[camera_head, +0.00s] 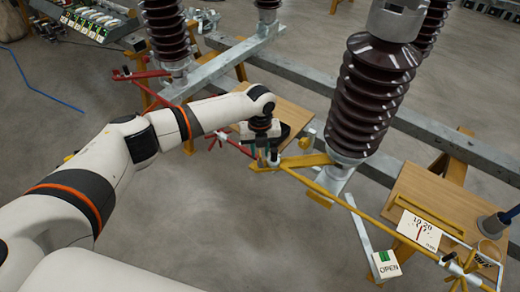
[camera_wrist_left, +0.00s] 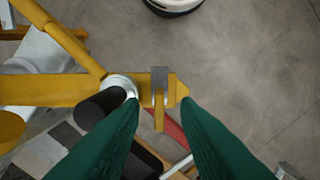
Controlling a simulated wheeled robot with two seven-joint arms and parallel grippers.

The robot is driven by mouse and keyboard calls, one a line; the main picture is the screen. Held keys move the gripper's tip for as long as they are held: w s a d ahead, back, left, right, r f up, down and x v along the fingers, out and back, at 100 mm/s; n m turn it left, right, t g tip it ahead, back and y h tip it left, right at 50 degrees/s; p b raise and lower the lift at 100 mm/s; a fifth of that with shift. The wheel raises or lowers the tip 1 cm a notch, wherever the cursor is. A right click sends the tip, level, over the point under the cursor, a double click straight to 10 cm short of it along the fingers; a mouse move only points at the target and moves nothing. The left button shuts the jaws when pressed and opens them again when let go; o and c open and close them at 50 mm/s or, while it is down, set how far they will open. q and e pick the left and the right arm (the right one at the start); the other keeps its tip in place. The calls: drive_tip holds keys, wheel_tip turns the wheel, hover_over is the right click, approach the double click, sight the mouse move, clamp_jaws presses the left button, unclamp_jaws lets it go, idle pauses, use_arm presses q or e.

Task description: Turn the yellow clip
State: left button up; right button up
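The yellow clip (camera_wrist_left: 159,118) shows in the left wrist view as a narrow upright yellow piece by a grey bracket (camera_wrist_left: 159,80), across the pointed end of a yellow bar (camera_wrist_left: 60,88). In the head view the yellow bar (camera_head: 305,160) runs beneath the insulator; the clip is too small to make out there. My left gripper (camera_head: 268,159) reaches down at the bar's left end. In the left wrist view its green fingers (camera_wrist_left: 160,107) stand apart, one on each side of the clip, with gaps between. My right gripper is not in view.
A brown ribbed insulator (camera_head: 368,98) stands just right of my left gripper. A red rod (camera_head: 236,146) lies left. Open floor is in front.

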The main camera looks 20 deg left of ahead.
use_arm(q)
drive_tip(key=shift+f, duration=0.8)
clamp_jaws()
